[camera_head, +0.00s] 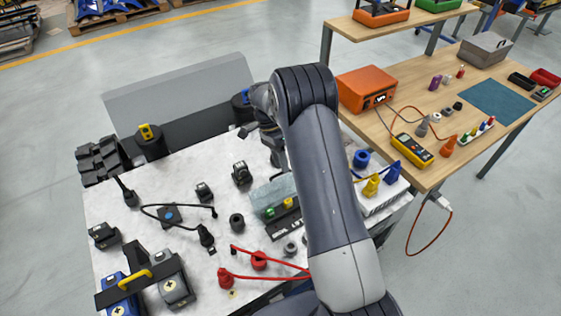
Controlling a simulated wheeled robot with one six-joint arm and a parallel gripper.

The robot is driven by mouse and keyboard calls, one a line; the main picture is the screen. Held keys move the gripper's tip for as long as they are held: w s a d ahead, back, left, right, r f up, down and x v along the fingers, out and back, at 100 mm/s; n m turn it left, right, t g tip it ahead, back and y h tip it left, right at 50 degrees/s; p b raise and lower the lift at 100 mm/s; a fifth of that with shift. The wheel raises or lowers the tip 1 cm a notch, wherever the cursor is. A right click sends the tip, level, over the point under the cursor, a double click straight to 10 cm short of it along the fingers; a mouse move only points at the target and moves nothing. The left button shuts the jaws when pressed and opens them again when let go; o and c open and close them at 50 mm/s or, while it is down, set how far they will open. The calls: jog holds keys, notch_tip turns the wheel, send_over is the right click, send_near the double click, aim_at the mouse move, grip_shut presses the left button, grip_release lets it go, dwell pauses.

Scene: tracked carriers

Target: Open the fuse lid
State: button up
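A dark fuse block (284,228) with a green and a yellow fuse sits on the pale work surface, left of my arm. A translucent bluish panel (271,192), which looks like the fuse lid, stands at its back edge, apparently raised, with the fuses showing in front of it. My gripper (278,162) points down just behind and above this panel. Its fingertips are small and partly hidden by my arm, so I cannot tell whether they are open or touch the lid. The block's right end is close to my arm and partly hidden.
A wooden bench (430,115) with an orange box (366,88) and a yellow meter (412,150) stands at right.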

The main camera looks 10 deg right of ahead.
aim_at(288, 174)
jog(key=shift+r, duration=0.1)
jog(key=b+v, duration=0.1)
jog(key=v, duration=0.9)
jog(key=shift+r, duration=0.3)
jog(key=shift+a+f, duration=0.1)
jog(key=shift+f, duration=0.05)
jog(key=p+x, duration=0.1)
jog(key=x, duration=0.9)
jog(key=shift+s+d+r+p, duration=0.25)
jog(key=shift+s+r+p, duration=0.25)
jog(key=shift+s, duration=0.1)
jog(key=shift+s+d+r+p, duration=0.25)
jog(key=shift+s+r+p, duration=0.2)
jog(key=shift+s, duration=0.1)
jog(key=shift+f, duration=0.1)
